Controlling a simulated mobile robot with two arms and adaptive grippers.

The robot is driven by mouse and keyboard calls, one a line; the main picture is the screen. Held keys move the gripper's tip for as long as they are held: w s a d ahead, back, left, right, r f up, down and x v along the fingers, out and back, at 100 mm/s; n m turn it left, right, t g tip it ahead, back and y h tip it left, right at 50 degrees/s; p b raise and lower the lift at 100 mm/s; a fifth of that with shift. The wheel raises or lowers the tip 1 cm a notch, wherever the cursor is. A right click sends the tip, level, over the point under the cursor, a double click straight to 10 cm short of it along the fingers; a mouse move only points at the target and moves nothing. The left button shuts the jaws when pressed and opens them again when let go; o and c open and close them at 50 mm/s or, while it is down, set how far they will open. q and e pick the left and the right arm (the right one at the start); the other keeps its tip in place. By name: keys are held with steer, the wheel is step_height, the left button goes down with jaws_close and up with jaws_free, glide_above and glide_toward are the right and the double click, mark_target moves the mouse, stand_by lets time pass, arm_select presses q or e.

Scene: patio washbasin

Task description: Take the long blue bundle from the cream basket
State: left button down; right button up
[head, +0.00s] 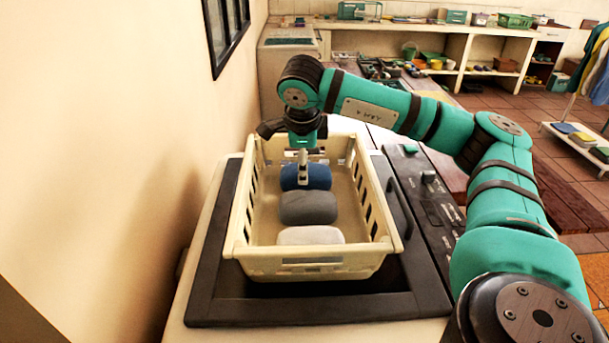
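The cream basket (240,215) stands on a black-framed surface and holds three rolled bundles in a row. The long blue bundle (318,177) lies crosswise, farthest back. A dark grey bundle (308,208) lies in the middle and a light grey one (311,236) lies nearest me. My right gripper (303,180) points down into the basket from above, with its fingers at the blue bundle and covering part of it. The fingers show as one narrow shape, so I cannot tell their opening or whether they grip the bundle. My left gripper is not in view.
The basket's slotted walls rise around the bundles. A wall with a black-framed window (226,32) is close on the left. A black panel with knobs (425,188) lies right of the basket. Shelves with several items (440,62) stand at the back.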

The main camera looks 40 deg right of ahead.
steer(key=shift+w+d+f, duration=0.15)
steer(key=shift+d+f, duration=0.05)
steer(key=shift+f, duration=0.4)
steer(key=shift+d+f, duration=0.1)
steer(key=shift+f, duration=0.15)
steer(key=p+x, duration=0.2)
steer(key=x, duration=0.1)
steer(key=shift+w+f, duration=0.15)
steer(key=shift+f, duration=0.15)
steer(key=shift+w+d+f, duration=0.15)
steer(key=shift+f, duration=0.4)
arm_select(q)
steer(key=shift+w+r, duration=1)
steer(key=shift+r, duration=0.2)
arm_select(e)
steer(key=c, duration=1)
